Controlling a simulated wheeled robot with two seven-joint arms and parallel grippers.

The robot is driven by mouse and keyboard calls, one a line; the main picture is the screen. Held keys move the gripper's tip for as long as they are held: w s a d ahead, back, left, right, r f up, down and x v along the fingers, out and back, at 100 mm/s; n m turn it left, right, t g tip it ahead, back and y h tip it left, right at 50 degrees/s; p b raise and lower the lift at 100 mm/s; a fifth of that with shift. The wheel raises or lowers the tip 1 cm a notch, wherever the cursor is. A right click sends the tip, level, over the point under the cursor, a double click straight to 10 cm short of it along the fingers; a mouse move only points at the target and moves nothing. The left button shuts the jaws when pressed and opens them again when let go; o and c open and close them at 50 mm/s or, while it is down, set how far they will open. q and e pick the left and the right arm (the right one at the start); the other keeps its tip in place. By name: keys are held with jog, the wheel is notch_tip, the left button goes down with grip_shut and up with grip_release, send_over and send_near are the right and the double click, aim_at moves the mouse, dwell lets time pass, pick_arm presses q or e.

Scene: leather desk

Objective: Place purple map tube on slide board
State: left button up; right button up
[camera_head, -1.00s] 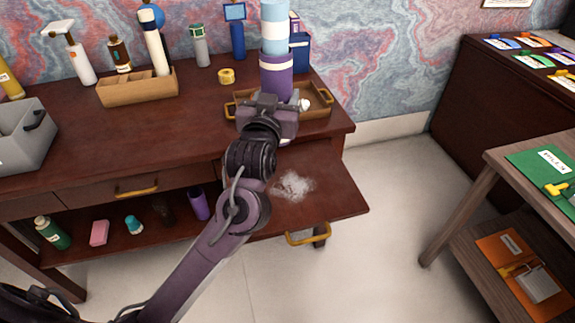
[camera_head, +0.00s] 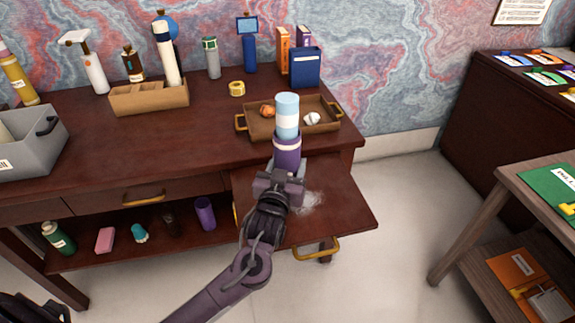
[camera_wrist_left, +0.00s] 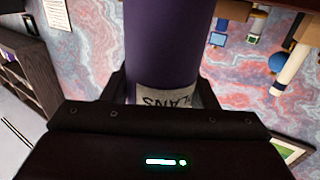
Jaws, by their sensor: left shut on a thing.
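The slide board (camera_head: 345,208) is the dark red-brown board pulled out from the desk front, with a yellow handle. The gripper and tube are in front of the board in the head view. The tube's lower end is hidden, so I cannot tell whether it touches the board.
A wooden tray (camera_head: 258,130) with small items sits on the desk behind the tube. A white powdery patch (camera_head: 309,203) lies on the slide board beside the gripper. The board's right part is clear. A lower shelf (camera_head: 180,241) holds several small items.

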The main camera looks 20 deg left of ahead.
jog(key=shift+w, duration=0.1)
pick_arm(q)
jog(key=shift+f, duration=0.1)
jog(key=o, duration=0.7)
jog(key=shift+c, duration=0.2)
jog(key=o, duration=0.3)
pick_arm(e)
jog(key=shift+w, duration=0.35)
jog(key=shift+s+r, duration=0.1)
